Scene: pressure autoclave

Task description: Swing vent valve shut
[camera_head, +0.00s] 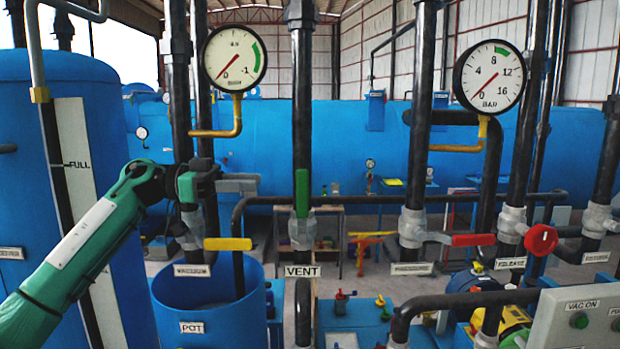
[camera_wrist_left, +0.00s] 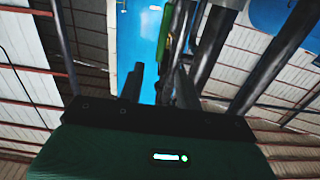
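The vent valve has a green handle (camera_head: 302,193) that stands upright along a black vertical pipe, above a grey valve body (camera_head: 302,230) and the VENT label (camera_head: 303,271). My left gripper (camera_head: 255,184) comes in from the left and points right towards the green handle, with a gap between them. In the left wrist view the green handle (camera_wrist_left: 166,35) shows beyond the dark fingers (camera_wrist_left: 157,85), which stand apart with nothing between them. My right gripper is not in view.
A vacuum valve with a yellow handle (camera_head: 228,244) lies just below my left gripper. A red pressure-valve handle (camera_head: 473,240) and a red round knob (camera_head: 541,240) are to the right. Two gauges (camera_head: 235,58) (camera_head: 490,76) hang above. A blue pot (camera_head: 205,310) stands below.

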